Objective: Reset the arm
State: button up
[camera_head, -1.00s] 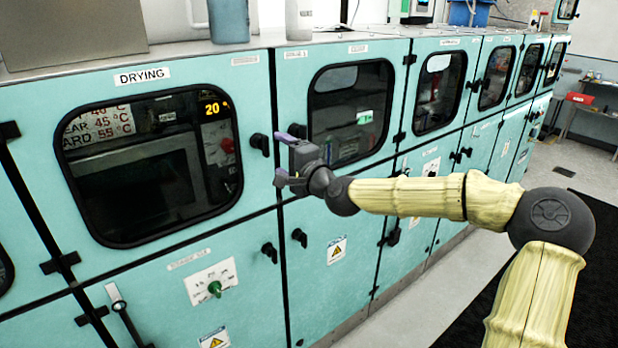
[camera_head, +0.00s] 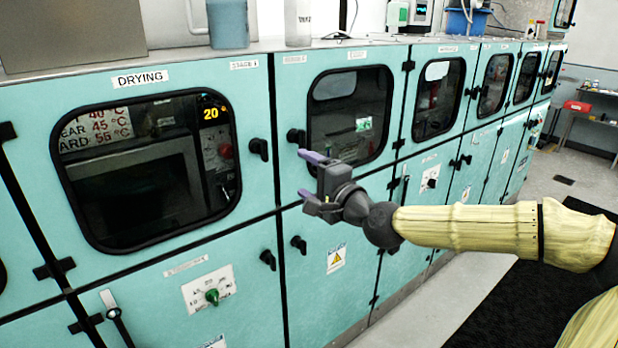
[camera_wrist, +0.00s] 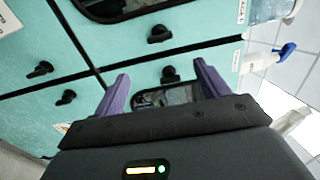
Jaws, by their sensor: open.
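My gripper (camera_head: 308,178) is open and empty in front of the teal cabinet row (camera_head: 290,95), with its two purple fingers apart. In the head view it is close to the seam between the upper and lower doors, right of the drying door (camera_head: 247,150). My yellow-covered arm reaches in from the right. In the wrist view my gripper (camera_wrist: 158,88) shows both purple fingers spread, with cabinet doors and black knobs (camera_wrist: 158,34) beyond them. Nothing is between the fingers that I can see as held.
A black door knob (camera_head: 296,136) is just above my gripper. A green switch (camera_head: 212,296) and a lever (camera_head: 115,312) are at lower left. Bottles (camera_head: 228,25) stand on the cabinet top. The grey floor (camera_head: 450,285) at right is clear, with a black mat (camera_head: 500,300).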

jog(key=s+a+f+n+g+h, duration=0.15)
jog(key=s+f+n+g, duration=0.25)
jog(key=f, duration=0.7)
jog(key=s+a+f+n+g+h, duration=0.1)
jog(key=s+f+n+g+h, duration=0.25)
jog(key=f, duration=0.85)
jog(key=s+d+n+g+h+p, duration=0.1)
jog(key=s+d+n+g+h, duration=0.3)
jog(key=s+d, duration=1)
jog(key=shift+s+f+g+h+p, duration=0.3)
jog(key=shift+s+f+g+h, duration=0.2)
jog(key=shift+s, duration=0.6)
